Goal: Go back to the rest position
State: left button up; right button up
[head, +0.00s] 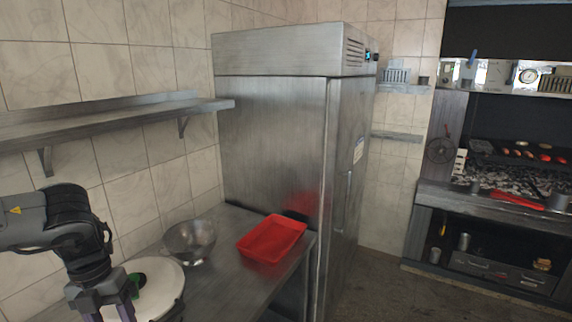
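My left gripper (112,304) shows at the lower left of the head view, pointing down over a round white board (168,285). Its fingertips run out of the bottom of the picture, so I cannot tell whether it is open or shut. A small green and dark object (136,284) lies on the board beside the gripper; whether they touch is unclear. My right gripper is not in view.
A metal bowl (189,241) and a red tray (272,238) stand on the steel counter (222,277). A steel fridge (275,140) rises behind them. A wall shelf (105,120) hangs above the arm. A grill (500,185) stands far right, with open floor (385,285) before it.

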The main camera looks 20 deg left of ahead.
pick_arm(q)
jog(key=s+d+f+n+h, duration=0.1)
jog(key=s+d+f+h, duration=0.3)
jog(key=d+f, duration=0.5)
jog(key=s+d+f+n+h, duration=0.1)
jog(key=s+d+f+h, duration=0.35)
jog(key=f, duration=0.85)
jog(key=w+d+f+n+t+y, duration=0.1)
jog(key=w+d+f+n+t, duration=0.15)
jog(key=d+n+t, duration=0.6)
jog(key=w+d+f+n+t+y, duration=0.1)
jog(key=w+d+n+t+y, duration=0.3)
jog(key=d, duration=0.7)
jog(key=s+a+f+n+g+y+p, duration=0.1)
jog(key=s+a+n+g+y, duration=0.4)
jog(key=s+a+n+g, duration=0.6)
jog(key=d+r+n+t+p, duration=0.2)
jog(key=d+r+p, duration=0.1)
jog(key=r+p, duration=1.6)
jog(key=shift+w+d+t+p, duration=0.35)
jog(key=shift+w+d, duration=0.05)
jog(key=shift+w, duration=0.05)
